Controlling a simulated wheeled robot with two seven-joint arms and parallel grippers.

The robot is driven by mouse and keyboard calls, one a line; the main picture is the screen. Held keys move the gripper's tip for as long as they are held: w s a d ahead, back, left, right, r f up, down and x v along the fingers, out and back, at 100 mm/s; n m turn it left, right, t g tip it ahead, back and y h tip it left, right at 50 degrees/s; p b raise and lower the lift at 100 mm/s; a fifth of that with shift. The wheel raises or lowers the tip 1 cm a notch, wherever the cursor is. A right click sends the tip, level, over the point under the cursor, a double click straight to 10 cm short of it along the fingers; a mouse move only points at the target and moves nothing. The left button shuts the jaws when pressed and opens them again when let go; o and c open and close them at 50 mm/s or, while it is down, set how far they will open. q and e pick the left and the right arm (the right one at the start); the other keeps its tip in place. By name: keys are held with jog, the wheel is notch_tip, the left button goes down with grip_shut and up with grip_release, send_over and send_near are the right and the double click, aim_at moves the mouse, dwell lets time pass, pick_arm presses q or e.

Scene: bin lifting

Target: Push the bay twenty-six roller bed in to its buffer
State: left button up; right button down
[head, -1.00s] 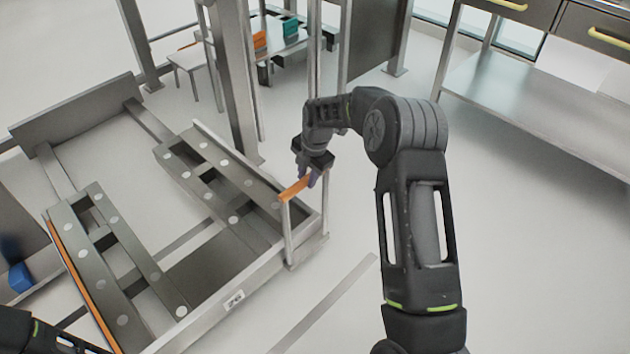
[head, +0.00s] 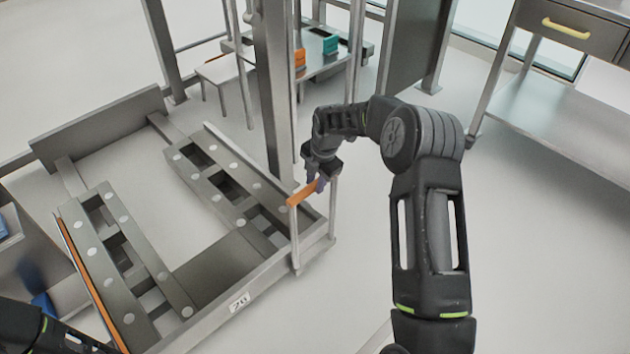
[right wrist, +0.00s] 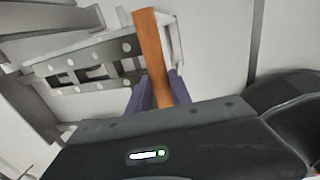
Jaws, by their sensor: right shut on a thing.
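The roller bed (head: 255,287) is a low grey metal frame with two rails dotted with round rollers and a plate reading 26 on its front edge. An orange handle (head: 301,194) tops two upright posts at its right corner. My right gripper (head: 316,184) is shut on this handle. In the right wrist view the orange handle (right wrist: 149,50) runs between the purple fingers (right wrist: 158,92). A grey end plate (head: 100,128) stands at the far end of the rails. My left gripper is out of view; only part of my left arm shows at the lower left corner.
A metal post (head: 277,90) rises just behind the bed's right side. A small table with orange and teal bins (head: 330,44) stands at the back. A steel bench (head: 570,115) with drawers is at right. Floor between bed and bench is clear.

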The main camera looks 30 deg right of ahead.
jog(key=shift+a, duration=0.15)
jog(key=c, duration=1.2)
grip_release()
jog(key=shift+o, duration=0.2)
notch_tip(320, 180, up, 8)
jog(key=s+p, duration=0.1)
jog(key=shift+s+d+f+p, duration=0.2)
jog(key=shift+s+d+p, duration=0.1)
jog(key=shift+p, duration=0.1)
